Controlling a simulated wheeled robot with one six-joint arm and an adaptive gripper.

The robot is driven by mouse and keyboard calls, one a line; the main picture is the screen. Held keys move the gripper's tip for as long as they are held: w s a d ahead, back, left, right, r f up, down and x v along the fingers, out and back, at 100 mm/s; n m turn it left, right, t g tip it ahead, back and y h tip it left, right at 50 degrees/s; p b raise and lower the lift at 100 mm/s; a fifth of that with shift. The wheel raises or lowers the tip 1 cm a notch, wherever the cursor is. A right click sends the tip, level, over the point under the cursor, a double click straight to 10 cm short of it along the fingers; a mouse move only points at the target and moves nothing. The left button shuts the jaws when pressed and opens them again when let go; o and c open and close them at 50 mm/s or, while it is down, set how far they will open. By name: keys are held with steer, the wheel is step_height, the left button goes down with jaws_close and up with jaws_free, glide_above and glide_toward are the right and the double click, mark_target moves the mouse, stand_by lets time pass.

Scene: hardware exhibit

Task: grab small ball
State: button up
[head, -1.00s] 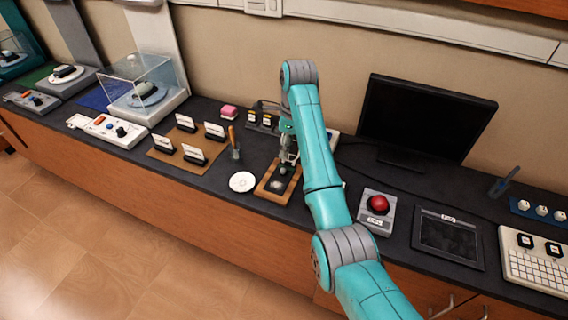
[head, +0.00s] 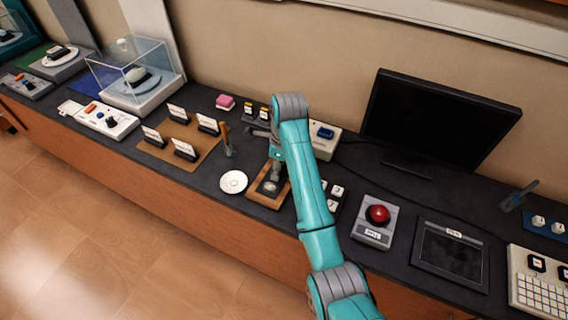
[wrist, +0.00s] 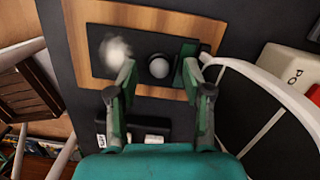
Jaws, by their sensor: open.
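A small grey-white ball (wrist: 159,66) lies on the dark inset of a wood-framed tray (wrist: 85,12), between my fingertips in the wrist view. A larger, pale, blurred round piece (wrist: 114,50) lies to its left, outside my left finger. In the head view the tray (head: 258,194) is on the counter, with one pale round piece (head: 270,187) showing. My gripper (wrist: 158,76) is open, with one finger on each side of the small ball; I cannot tell if either touches it. In the head view my gripper (head: 276,171) is low over the tray and hides part of it.
A white saucer (head: 233,182) and a cup with an orange-handled tool (head: 228,146) stand left of the tray. A red-button box (head: 375,220), a black tablet (head: 449,249) and a monitor (head: 440,119) are to the right. Small white-topped blocks (head: 337,191) sit close on the right.

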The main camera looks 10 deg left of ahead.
steer(key=shift+f, duration=0.3)
steer(key=shift+c, duration=0.2)
jaws_close()
